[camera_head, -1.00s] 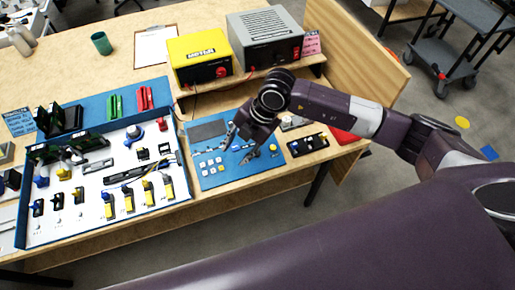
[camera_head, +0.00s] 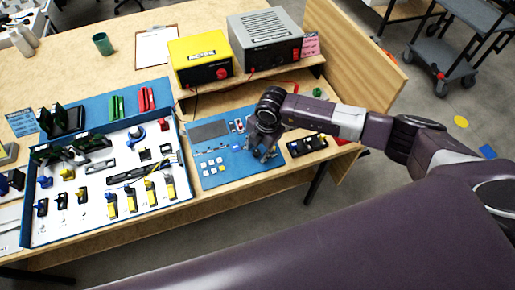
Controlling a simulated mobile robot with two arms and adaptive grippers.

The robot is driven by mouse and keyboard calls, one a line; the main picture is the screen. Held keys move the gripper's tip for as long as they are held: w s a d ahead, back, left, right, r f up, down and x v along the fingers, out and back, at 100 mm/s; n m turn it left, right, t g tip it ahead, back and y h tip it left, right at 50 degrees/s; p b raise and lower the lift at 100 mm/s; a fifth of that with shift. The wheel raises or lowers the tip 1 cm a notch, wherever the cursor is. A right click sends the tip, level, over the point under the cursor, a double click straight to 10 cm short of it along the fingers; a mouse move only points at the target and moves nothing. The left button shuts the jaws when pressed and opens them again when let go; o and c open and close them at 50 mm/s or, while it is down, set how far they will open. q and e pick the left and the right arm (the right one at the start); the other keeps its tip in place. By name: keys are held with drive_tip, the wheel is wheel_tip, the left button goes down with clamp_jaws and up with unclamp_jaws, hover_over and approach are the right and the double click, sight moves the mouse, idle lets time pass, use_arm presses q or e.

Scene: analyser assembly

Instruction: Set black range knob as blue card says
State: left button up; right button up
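The blue panel (camera_head: 214,179) lies on the table, with a grey screen, small white keys and a blue button on it. My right gripper (camera_head: 261,155) points down over the right part of this panel. Its fingers look closer together than before, but I cannot tell whether they are shut or hold anything. I cannot make out the black range knob; the gripper covers that part of the panel. A light blue card (camera_head: 20,122) with writing too small to read stands at the left edge. My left gripper is not in view.
A yellow meter box (camera_head: 201,58) and a grey power box (camera_head: 266,40) stand on the shelf behind the panel. A blue-rimmed white tray (camera_head: 92,227) of parts lies left. A black block (camera_head: 307,145) sits right of the panel.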

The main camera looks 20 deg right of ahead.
drive_tip(key=shift+c, duration=0.3)
clamp_jaws()
